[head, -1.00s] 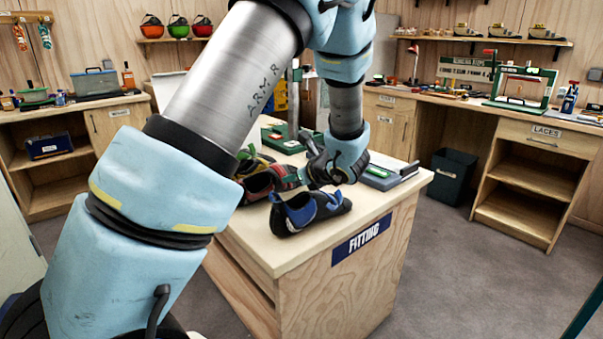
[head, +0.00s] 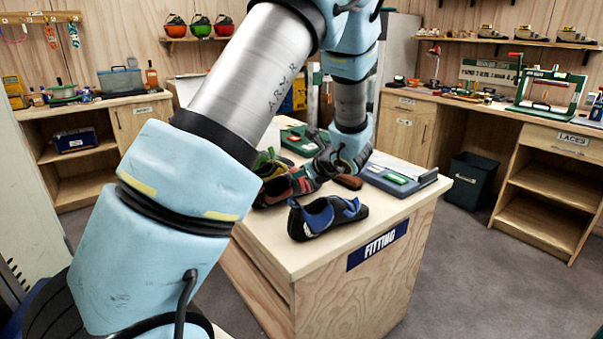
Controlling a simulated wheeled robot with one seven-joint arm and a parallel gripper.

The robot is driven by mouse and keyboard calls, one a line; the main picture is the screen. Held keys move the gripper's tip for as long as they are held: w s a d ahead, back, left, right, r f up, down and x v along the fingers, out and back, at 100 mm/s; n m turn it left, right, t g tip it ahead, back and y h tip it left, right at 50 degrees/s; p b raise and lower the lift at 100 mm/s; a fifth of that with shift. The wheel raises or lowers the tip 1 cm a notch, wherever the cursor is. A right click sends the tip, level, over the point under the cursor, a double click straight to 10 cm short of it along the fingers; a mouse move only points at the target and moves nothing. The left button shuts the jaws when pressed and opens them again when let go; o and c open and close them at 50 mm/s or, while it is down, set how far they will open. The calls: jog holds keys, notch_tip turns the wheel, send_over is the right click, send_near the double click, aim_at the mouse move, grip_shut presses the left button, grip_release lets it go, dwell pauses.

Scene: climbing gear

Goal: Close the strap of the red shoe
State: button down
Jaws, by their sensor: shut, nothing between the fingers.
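The red shoe (head: 283,190) lies on the fitting bench, behind and left of the blue shoe (head: 325,218). It is dark with red sides; its right end is partly behind my gripper. My gripper (head: 316,168) is at the right end of the red shoe, shut and with nothing held. I cannot tell whether it touches the shoe. The strap is too small and too covered to make out, so its state cannot be told.
A green and dark shoe (head: 268,160) stands behind the red one. A green case (head: 298,140) is at the back. The bench's front right (head: 385,212) is clear.

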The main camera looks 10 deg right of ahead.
aim_at(291, 170)
jog(key=shift+w+r+p, duration=0.15)
jog(key=shift+w+p, duration=0.05)
jog(key=shift+p, duration=0.15)
jog(key=g+p, duration=0.1)
jog(key=w+a+g+h+p, duration=0.1)
jog(key=p, duration=0.1)
jog(key=shift+w+r, duration=0.3)
jog(key=shift+r, duration=0.05)
jog(key=shift+w+a+f, duration=0.1)
jog(key=shift+w+f, duration=0.15)
jog(key=shift+w, duration=0.1)
jog(key=shift+w+a+f, duration=0.1)
jog(key=shift+w+a, duration=0.25)
jog(key=shift+w, duration=0.35)
